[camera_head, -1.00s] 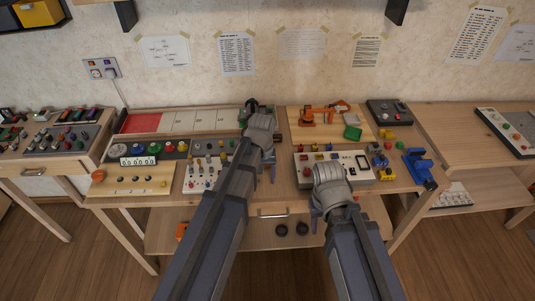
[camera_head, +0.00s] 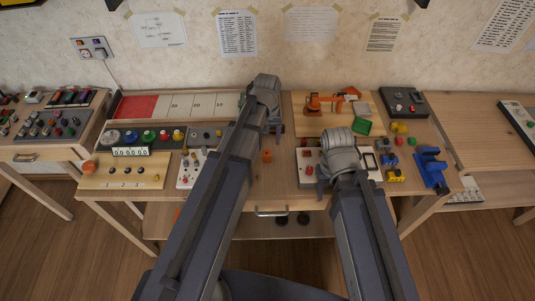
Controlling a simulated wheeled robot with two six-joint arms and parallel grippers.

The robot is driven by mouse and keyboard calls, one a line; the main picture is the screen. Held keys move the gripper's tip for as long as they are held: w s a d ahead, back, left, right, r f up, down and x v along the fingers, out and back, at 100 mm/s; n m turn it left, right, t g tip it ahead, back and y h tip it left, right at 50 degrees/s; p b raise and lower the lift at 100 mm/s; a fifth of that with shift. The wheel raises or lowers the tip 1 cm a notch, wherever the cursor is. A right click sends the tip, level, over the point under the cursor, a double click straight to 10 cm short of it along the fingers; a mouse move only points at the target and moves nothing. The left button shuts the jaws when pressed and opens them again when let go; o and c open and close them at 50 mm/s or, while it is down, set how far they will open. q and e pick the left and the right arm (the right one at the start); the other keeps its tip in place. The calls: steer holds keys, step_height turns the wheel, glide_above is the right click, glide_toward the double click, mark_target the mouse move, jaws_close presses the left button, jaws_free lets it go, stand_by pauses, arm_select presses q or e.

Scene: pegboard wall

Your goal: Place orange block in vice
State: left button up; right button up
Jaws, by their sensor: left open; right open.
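A small orange block (camera_head: 267,156) lies on the bare middle of the table, just right of my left forearm. The blue vice (camera_head: 431,168) stands at the right end of the table. I cannot see anything held in it. My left gripper (camera_head: 277,122) is open, beyond the block toward the back of the table; its arm hides part of it. My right gripper (camera_head: 321,186) is open over the front of a grey control panel (camera_head: 309,157), right of the block and left of the vice. Its fingers are partly hidden by the wrist.
A wooden board with an orange toy arm (camera_head: 326,103) and a green tray (camera_head: 362,127) is at the back. Small yellow and red pieces (camera_head: 399,128) lie left of the vice. The table's front edge lies near my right gripper.

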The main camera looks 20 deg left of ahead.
mark_target(267, 154)
arm_select(q)
step_height(267, 154, down, 3)
steer(key=shift+r+b, duration=0.15)
steer(key=shift+b, duration=0.95)
steer(key=f+b, duration=0.5)
steer(key=shift+s+f, duration=0.1)
steer(key=shift+s, duration=0.2)
jaws_close()
